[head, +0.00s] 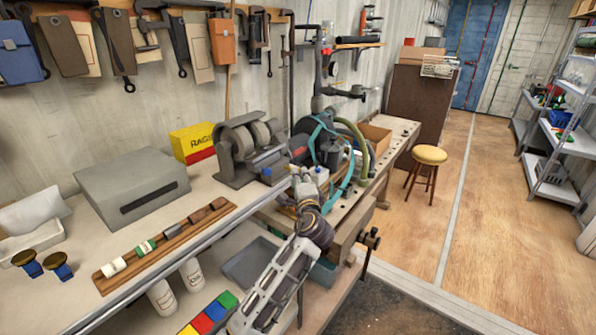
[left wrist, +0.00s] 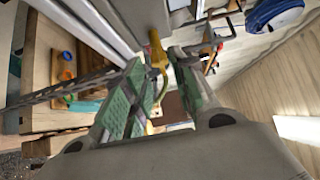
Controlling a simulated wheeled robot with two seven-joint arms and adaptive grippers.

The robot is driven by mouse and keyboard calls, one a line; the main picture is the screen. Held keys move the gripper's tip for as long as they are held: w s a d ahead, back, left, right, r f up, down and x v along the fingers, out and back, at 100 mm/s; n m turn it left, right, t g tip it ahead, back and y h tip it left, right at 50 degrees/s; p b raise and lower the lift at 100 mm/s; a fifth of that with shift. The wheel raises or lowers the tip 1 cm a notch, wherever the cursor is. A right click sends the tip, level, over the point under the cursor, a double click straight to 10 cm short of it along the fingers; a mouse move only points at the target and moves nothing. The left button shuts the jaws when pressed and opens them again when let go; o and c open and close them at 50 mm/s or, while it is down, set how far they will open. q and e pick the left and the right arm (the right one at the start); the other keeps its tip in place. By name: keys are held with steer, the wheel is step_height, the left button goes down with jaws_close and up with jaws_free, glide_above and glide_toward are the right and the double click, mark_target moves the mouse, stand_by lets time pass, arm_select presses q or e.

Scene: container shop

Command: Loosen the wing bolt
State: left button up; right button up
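My left gripper (head: 310,178) reaches in over the cluttered end of the workbench, beside the bench grinder (head: 248,150). In the left wrist view its two green-padded fingers (left wrist: 158,72) stand apart with a gap between them. A yellow, bent piece (left wrist: 157,52) shows in line with that gap, near the fingertips. It may be the wing bolt, but I cannot tell for sure. I cannot tell whether a finger touches it. The wing bolt is not clear in the head view, where my gripper and the machinery crowd the spot. My right gripper is not in view.
A grey metal box (head: 130,185) and a wooden rack of small cylinders (head: 165,247) stand on the left bench. Hoses (head: 365,150) and machinery crowd the bench behind my gripper. A yellow-topped stool (head: 429,155) stands on the open floor at right.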

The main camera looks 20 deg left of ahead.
arm_select(q)
steer(key=shift+p+x, duration=0.4)
steer(key=shift+x, duration=1.7)
jaws_close()
